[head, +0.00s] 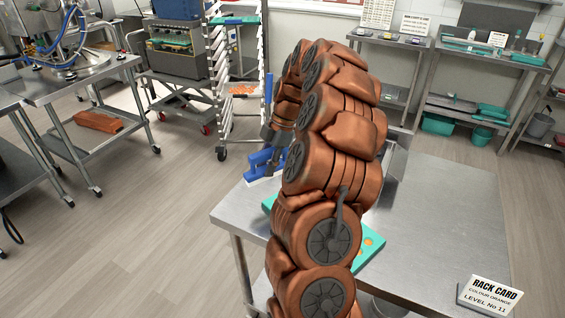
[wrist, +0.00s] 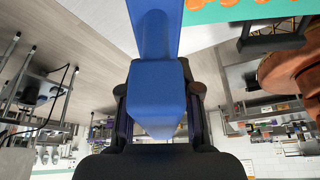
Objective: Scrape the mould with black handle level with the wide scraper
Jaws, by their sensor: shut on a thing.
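The mould (head: 372,243) is a teal tray with orange-filled cavities on the steel table, largely hidden behind my arm in the head view. Its edge shows at the top of the wrist view (wrist: 235,13), with a dark bar (wrist: 272,44) beside it that may be its black handle. My gripper (wrist: 160,115) is shut on a blue scraper (wrist: 155,85), which fills the space between the fingers. In the head view the blue scraper (head: 262,162) is just left of my arm, near the mould's left side. I cannot tell whether it touches the mould.
The steel table (head: 450,215) has free room right of the mould. A rack card sign (head: 489,293) stands at its front right corner. A tall tray rack (head: 222,80) is behind. Shelves (head: 480,70) line the back wall. Floor is clear at left.

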